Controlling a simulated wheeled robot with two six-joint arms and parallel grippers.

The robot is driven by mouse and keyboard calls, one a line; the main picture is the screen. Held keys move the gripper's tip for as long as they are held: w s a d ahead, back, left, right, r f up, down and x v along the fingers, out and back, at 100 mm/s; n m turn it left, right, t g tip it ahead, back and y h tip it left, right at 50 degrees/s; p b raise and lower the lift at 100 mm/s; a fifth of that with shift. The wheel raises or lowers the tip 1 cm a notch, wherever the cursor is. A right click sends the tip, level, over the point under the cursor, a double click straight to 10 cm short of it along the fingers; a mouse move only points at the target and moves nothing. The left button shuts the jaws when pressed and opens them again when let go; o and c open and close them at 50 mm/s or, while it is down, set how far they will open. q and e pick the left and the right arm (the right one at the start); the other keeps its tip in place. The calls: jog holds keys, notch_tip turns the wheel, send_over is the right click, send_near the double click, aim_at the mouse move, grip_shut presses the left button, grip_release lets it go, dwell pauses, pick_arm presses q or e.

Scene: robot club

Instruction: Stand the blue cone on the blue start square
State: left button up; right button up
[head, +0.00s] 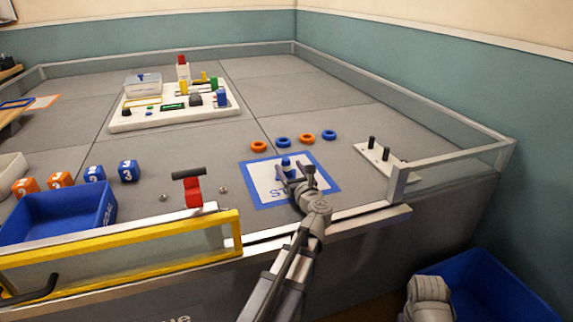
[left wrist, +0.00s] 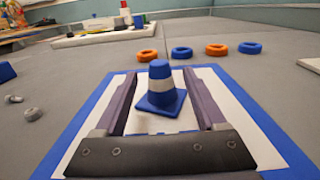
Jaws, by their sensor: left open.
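The blue cone (head: 286,163) with a white band stands upright on the white middle of the blue-edged start square (head: 329,185). In the left wrist view the cone (left wrist: 160,72) is between my two fingers, its base resting on the white area inside the blue border (left wrist: 258,112). My left gripper (head: 294,173) is open around the cone, and gaps show between cone and fingers. It hides part of the square's lettering.
Orange and blue rings (head: 283,142) lie behind the square, with a pegged white board (head: 378,158) to the right. A red-and-black handled thing (head: 192,188) and small grey pieces are to the left. A yellow-framed clear panel (head: 150,245) and blue bin (head: 60,216) are at front left.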

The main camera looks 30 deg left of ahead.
pick_arm(q)
jog(key=v, duration=0.8)
jog(key=shift+s+d, duration=0.2)
